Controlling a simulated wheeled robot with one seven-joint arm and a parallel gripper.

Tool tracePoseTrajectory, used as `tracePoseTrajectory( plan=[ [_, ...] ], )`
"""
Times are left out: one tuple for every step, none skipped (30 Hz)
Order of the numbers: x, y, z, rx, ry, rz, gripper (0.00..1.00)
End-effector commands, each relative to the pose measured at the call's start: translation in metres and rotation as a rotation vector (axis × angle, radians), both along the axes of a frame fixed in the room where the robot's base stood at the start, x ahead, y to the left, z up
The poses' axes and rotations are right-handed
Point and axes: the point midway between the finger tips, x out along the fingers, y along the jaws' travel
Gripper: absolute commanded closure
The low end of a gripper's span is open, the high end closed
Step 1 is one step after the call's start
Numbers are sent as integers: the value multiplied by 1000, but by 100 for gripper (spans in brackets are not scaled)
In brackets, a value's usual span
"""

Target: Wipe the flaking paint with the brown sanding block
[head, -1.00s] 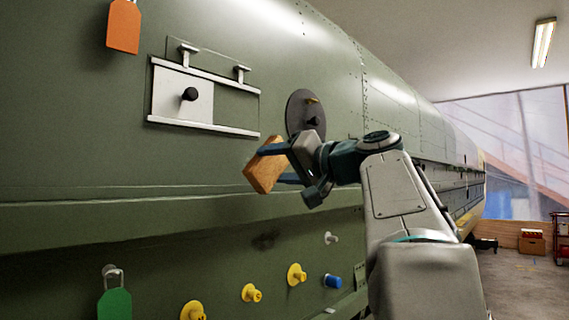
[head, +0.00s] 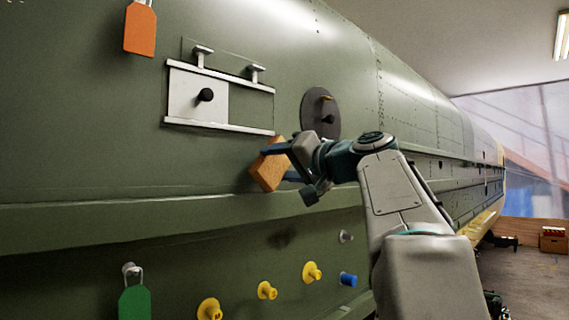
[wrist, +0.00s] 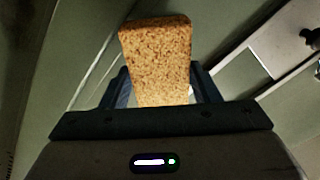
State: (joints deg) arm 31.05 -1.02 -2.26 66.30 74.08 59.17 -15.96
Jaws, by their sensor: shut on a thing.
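The brown sanding block (head: 268,170) is held in my gripper (head: 287,160), in front of the green fuselage side. In the wrist view the block (wrist: 158,58) stands out between the two fingers of my gripper (wrist: 162,88). The block is tilted in the head view. It is close to the fuselage skin (head: 150,160), but I cannot tell whether it touches. I cannot make out a clear patch of flaking paint; a few pale flecks (head: 10,2) show at the top left edge of the head view.
A white sliding panel (head: 198,95) with a black knob and a dark round cover (head: 320,112) sit near the gripper. An orange tag (head: 140,29) hangs upper left, a green tag (head: 134,303) lower left. Yellow knobs (head: 267,290) and a blue knob (head: 348,279) stick out below the ledge.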

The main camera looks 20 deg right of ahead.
Motion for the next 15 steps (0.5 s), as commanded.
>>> tracePoseTrajectory(
  plan=[
    [2, 3, -2, 3, 3, 9, 81],
    [2, 3, -2, 4, 4, 9, 81],
    [3, 3, -2, 4, 4, 9, 81],
    [3, 3, -2, 4, 4, 9, 81],
    [3, 3, -2, 4, 4, 9, 81],
    [4, 3, -2, 4, 5, 10, 81],
    [4, 4, -2, 4, 5, 10, 81],
    [5, 4, -2, 4, 5, 10, 81],
    [5, 4, -2, 4, 5, 10, 80],
    [6, 4, -2, 3, 5, 11, 80],
    [7, 5, -2, 3, 5, 11, 80],
    [7, 5, -3, 3, 6, 10, 80],
    [8, 5, -3, 4, 6, 10, 80],
    [9, 5, -3, 4, 6, 10, 80],
    [9, 5, -3, 4, 6, 10, 80]
  ],
)
